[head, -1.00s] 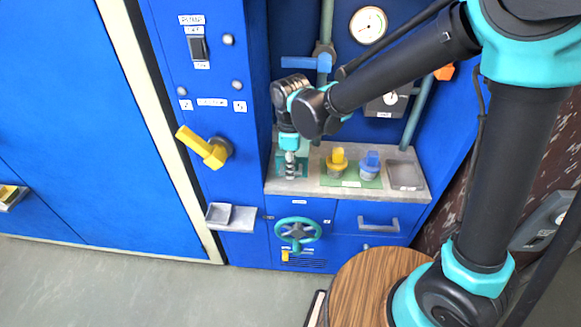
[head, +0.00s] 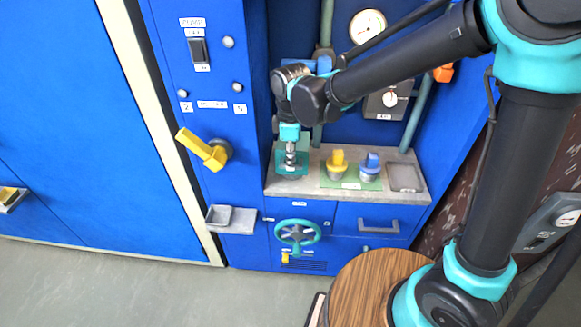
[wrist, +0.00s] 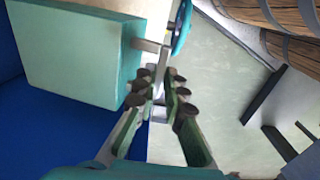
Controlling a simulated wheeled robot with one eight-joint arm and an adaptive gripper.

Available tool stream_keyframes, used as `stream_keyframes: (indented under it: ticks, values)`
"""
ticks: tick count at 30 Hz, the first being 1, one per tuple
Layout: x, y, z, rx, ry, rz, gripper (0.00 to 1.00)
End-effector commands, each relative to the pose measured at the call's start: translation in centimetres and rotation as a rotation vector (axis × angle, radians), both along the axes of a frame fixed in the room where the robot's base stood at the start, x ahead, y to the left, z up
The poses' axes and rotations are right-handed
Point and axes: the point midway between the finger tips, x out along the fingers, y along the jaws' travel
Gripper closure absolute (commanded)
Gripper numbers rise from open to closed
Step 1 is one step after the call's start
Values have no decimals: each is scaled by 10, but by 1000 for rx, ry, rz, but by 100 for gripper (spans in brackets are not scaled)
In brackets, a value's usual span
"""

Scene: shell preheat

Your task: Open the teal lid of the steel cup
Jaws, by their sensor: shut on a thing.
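A flat teal piece, apparently the lid (head: 282,169), shows around my gripper's fingers at the left end of the grey counter. In the wrist view, a thick pale-teal slab (wrist: 80,55), which looks like the same lid, fills the upper left, with a grey metal tab (wrist: 150,46) sticking out of its edge. My gripper (head: 290,160) points down over this spot. In the wrist view, my gripper (wrist: 160,103) is shut on the grey tab. The steel cup cannot be made out; my gripper and the teal piece cover that spot.
Right of my gripper, a yellow-topped valve (head: 338,160) and a blue-topped one (head: 370,165) stand on a green mat (head: 349,184). A grey tray (head: 405,177) sits at the counter's right end. A teal handwheel (head: 297,233) is below; a yellow lever (head: 203,149) sticks out left.

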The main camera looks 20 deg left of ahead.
Motion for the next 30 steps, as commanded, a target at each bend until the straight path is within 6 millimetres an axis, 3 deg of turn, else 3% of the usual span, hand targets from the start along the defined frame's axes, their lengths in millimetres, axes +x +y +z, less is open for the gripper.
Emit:
stream_keyframes:
  ticks: [15, 30]
  values:
    - [60, 18, 56, 3, -14, -8, 100]
    - [89, 26, 71, 2, -14, -8, 100]
